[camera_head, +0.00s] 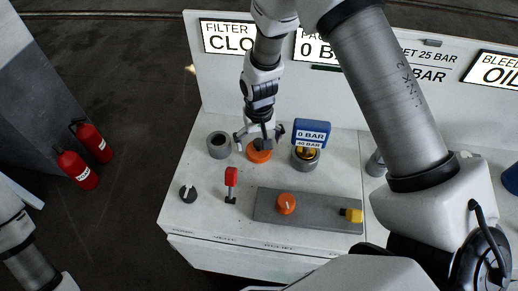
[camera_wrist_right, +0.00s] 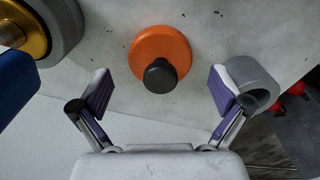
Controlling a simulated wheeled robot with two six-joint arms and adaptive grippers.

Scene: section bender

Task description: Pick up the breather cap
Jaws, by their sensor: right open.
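An orange round cap with a black knob, which looks like the breather cap (camera_head: 259,155), stands on the white bench top. It also shows in the right wrist view (camera_wrist_right: 160,50), where its knob points toward the camera. My right gripper (camera_head: 259,134) is open and empty over the cap. In the right wrist view its purple-padded fingers (camera_wrist_right: 160,92) stand on either side of the black knob, apart from it. My left gripper is not in view; only part of my left arm shows at the lower left.
A grey ring (camera_head: 219,145) stands just left of the cap, near one finger. A blue gauge (camera_head: 312,133) on a brass fitting stands to the right. Fire extinguishers (camera_head: 77,170) stand on the floor.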

